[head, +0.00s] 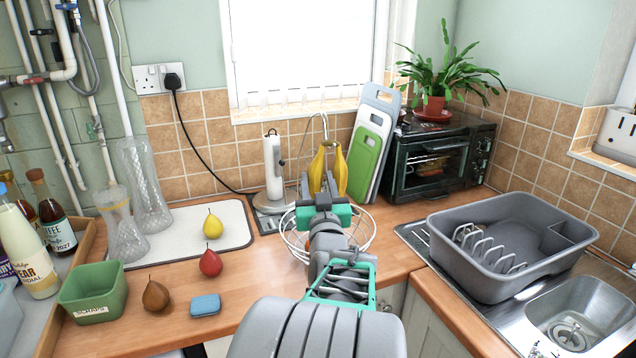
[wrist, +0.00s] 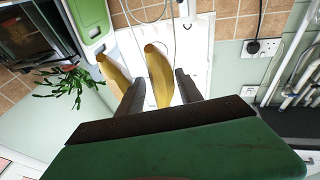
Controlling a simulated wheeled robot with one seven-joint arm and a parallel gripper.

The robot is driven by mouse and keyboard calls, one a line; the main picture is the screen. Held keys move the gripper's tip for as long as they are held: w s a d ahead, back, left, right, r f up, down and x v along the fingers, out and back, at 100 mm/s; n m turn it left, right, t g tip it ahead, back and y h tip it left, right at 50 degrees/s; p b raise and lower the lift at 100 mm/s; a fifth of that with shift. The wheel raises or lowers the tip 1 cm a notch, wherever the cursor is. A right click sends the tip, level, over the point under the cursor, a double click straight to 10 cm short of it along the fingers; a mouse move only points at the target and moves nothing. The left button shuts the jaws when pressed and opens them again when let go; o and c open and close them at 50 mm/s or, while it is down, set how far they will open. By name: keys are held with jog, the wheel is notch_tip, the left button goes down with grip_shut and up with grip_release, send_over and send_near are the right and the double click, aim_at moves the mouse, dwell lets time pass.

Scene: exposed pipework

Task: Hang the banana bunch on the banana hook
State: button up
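The yellow banana bunch (head: 341,172) is upright at the middle of the head view, just below the curved top of the wire banana hook (head: 325,117). Its top lines up with the hook's end, but I cannot tell whether they touch. My gripper (head: 319,184) is in front of the bunch, fingers apart. In the wrist view, which is upside down, one banana (wrist: 159,74) lies between the fingers and another (wrist: 112,72) is outside the left finger. A narrow gap shows beside the right finger. My gripper hides part of the bunch.
The hook's wire basket (head: 362,238) surrounds the area below my gripper. A paper-towel holder (head: 273,168) stands left, green and white chopping boards (head: 366,152) and a toaster oven (head: 436,160) right.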

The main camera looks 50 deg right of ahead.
jog(key=shift+o, duration=1.2)
jog(key=shift+f, duration=0.15)
jog(key=b+v, duration=0.3)
jog(key=v, duration=0.5)
jog(key=w+a+f+n+y+p, duration=0.3)
jog(key=w+a+f+n+y, duration=0.1)
jog(key=w+a+y, duration=0.4)
jog(key=w+a+f+n+g+y+p, duration=0.1)
jog(key=a+f+y, duration=0.1)
jog(key=a, duration=0.4)
jog(key=w+a+f+n+g+y+p, duration=0.1)
jog(key=a+f+g+y, duration=0.1)
jog(key=a, duration=0.4)
jog(key=w+a+f+n+g+y+p, duration=0.1)
jog(key=a+f, duration=0.3)
jog(key=a, duration=0.2)
jog(key=shift+w+a+n+g+y, duration=0.2)
jog(key=shift+a+n+g+y, duration=0.1)
jog(key=shift+a+g+y, duration=0.1)
jog(key=s+a+f+n+g+y+p, duration=0.1)
jog(key=s+a+f+g+p, duration=0.1)
jog(key=s+a+g, duration=0.4)
jog(key=s+a+f, duration=0.1)
jog(key=s+a, duration=0.3)
jog(key=shift+s+a+n, duration=0.25)
jog(key=shift+s+n, duration=0.05)
jog(key=shift+s, duration=0.05)
